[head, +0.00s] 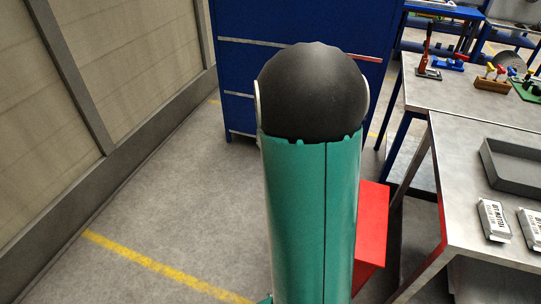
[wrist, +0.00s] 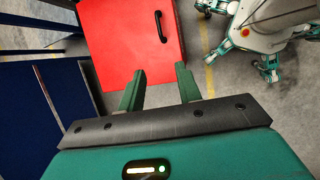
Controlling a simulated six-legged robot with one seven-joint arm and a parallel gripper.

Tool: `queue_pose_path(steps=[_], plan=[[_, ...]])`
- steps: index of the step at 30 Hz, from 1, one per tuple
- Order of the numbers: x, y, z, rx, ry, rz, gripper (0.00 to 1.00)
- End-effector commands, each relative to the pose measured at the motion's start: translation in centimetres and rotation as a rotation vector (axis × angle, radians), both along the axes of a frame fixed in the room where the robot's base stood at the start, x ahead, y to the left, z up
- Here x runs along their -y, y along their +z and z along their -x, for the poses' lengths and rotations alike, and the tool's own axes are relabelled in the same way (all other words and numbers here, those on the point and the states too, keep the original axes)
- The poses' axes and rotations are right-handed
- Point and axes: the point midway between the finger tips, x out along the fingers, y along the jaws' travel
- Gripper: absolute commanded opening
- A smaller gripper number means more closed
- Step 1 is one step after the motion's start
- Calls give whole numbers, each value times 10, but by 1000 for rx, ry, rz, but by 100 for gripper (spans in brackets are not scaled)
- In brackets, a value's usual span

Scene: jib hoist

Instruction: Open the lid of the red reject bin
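The red reject bin (head: 372,225) shows in the head view as a red block low behind my arm, and much of it is hidden. In the wrist view its flat red lid (wrist: 115,40) fills the upper middle and looks closed. A black bar handle (wrist: 160,27) sits near the lid's right edge. My gripper (wrist: 160,68) is open and empty, its two green fingers apart and pointing toward the lid. The handle lies beyond the fingertips, roughly in line with the gap between them, and looks untouched. In the head view my arm hides the gripper.
A blue cabinet (head: 232,68) stands behind my arm. A metal workbench (head: 455,170) with a grey tray (head: 510,178) and white boxes (head: 493,220) is at right. A panelled wall (head: 110,90) runs along the left. The floor (head: 150,200) between wall and arm is clear.

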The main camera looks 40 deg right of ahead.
Motion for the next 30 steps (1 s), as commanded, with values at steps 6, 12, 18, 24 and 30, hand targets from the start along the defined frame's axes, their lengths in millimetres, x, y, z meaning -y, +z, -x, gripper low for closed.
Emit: queue_pose_path(steps=[6, 12, 18, 24, 30], plan=[[-1, 1, -1, 4, 0, 1, 34], [-31, 31, -16, 105, -36, 16, 34], [-100, 86, -33, 309, -113, 5, 34], [-171, 132, -32, 507, -190, -62, 34], [-239, 169, -16, 680, -261, -178, 34]])
